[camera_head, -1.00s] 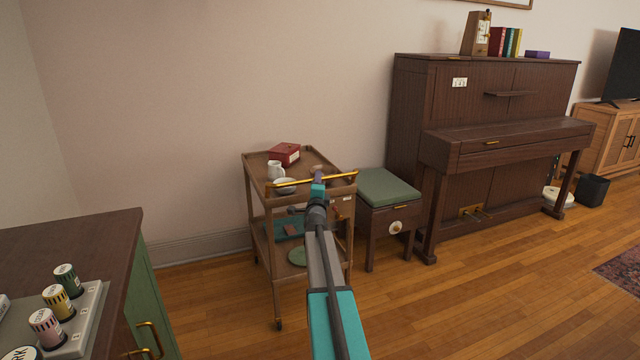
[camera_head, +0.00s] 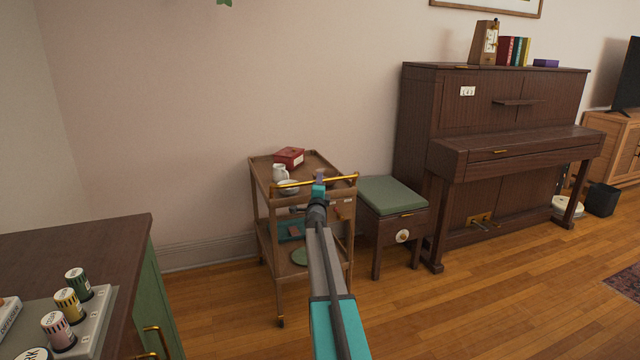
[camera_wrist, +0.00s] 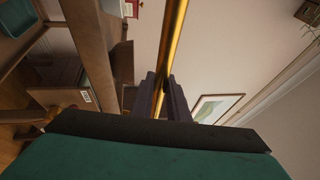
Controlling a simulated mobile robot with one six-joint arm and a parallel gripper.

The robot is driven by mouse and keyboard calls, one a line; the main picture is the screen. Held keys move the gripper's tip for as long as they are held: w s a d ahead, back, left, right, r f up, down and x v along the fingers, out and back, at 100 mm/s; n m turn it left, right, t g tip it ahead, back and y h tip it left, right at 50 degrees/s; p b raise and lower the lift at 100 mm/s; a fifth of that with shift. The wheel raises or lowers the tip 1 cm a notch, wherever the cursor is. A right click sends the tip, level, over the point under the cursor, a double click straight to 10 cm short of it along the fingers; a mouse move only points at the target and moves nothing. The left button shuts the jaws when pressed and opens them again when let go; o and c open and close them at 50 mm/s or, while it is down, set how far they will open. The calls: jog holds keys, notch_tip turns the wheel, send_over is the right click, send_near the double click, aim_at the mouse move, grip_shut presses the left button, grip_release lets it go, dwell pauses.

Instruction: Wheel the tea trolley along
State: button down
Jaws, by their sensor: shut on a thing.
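The tea trolley (camera_head: 262,222) is a two-tier wooden cart on castors, standing against the wall left of the green-topped stool. Its brass handle bar (camera_head: 343,178) runs along the near side of the top tier. My gripper (camera_head: 318,190) reaches the bar from the front and is shut on it. In the wrist view the brass bar (camera_wrist: 173,40) passes between the dark fingers (camera_wrist: 160,97). On the top tier are a red box (camera_head: 289,157), a white jug (camera_head: 279,173) and a bowl (camera_head: 288,187). My arm hides part of the lower tier, which carries a teal tray (camera_head: 291,229) and a green round item (camera_head: 300,256).
The stool (camera_head: 392,193) stands close to the trolley's right, with the piano (camera_head: 480,110) beyond it. A cabinet (camera_head: 75,235) with several jars (camera_head: 68,305) is at the near left. Open wooden floor (camera_head: 480,310) lies in front and right.

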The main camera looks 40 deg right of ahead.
jog(key=shift+w+r, duration=0.15)
jog(key=shift+r, duration=0.05)
jog(key=c, duration=1.7)
grip_release()
jog(key=shift+w+d+f, duration=0.1)
jog(key=shift+f, duration=0.05)
jog(key=shift+s, duration=0.2)
jog(key=shift+v, duration=6.85)
jog(key=shift+w, duration=0.1)
